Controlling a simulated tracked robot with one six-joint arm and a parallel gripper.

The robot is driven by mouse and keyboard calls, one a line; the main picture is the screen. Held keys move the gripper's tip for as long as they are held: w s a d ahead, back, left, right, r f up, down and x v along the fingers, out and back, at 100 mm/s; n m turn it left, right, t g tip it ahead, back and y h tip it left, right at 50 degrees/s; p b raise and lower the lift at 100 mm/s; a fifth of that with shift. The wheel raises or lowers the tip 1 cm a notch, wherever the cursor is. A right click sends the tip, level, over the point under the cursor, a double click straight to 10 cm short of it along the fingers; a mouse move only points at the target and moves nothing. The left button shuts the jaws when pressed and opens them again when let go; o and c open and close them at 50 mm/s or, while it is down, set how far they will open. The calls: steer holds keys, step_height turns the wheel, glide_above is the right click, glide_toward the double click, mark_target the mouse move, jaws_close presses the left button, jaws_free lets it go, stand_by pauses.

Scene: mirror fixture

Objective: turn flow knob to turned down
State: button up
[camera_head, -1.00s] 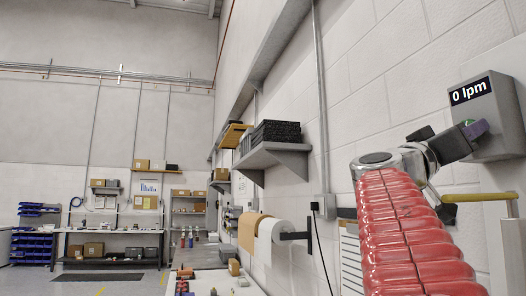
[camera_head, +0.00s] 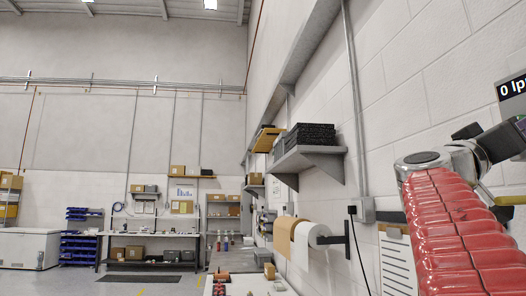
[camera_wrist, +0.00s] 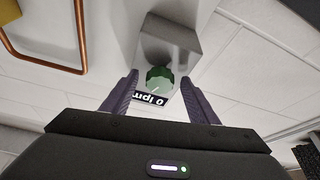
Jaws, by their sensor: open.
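The green flow knob (camera_wrist: 160,78) sits on a grey flow unit (camera_wrist: 172,38) in the wrist view. Beside it is a dark display (camera_wrist: 152,100) reading 0 lpm, upside down in that view. My gripper (camera_wrist: 160,80) is open, with one dark finger on each side of the knob; I cannot tell whether either finger touches it. In the head view the display (camera_head: 512,87) is cut by the right edge, and the knob cannot be made out there. My arm reaches up to the unit at the right, and the gripper is mostly out of that frame.
A copper-coloured pipe (camera_wrist: 84,40) bends to the left of the unit in the wrist view. In the head view, a wall shelf (camera_head: 308,158) with black trays and a paper roll (camera_head: 310,240) stand left of my arm. A workbench (camera_head: 240,285) lies below.

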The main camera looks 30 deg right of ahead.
steer(key=shift+r, duration=4.85)
steer(key=shift+w+a+r, duration=0.1)
steer(key=shift+w+a, duration=0.15)
steer(key=shift+w, duration=0.25)
steer(key=w+a+f+n+t, duration=0.2)
steer(key=w+a+f+t, duration=0.1)
steer(key=w+a+f, duration=0.4)
steer(key=s+a+f+m+g+y, duration=0.1)
steer(key=a+f+m+g, duration=0.2)
steer(key=f+m+g, duration=0.3)
step_height(320, 180, down, 2)
steer(key=m, duration=0.2)
steer(key=shift+s+a+f+m+g+y, duration=0.2)
steer(key=shift+s+m+g+y, duration=0.1)
steer(key=shift+s+m, duration=0.1)
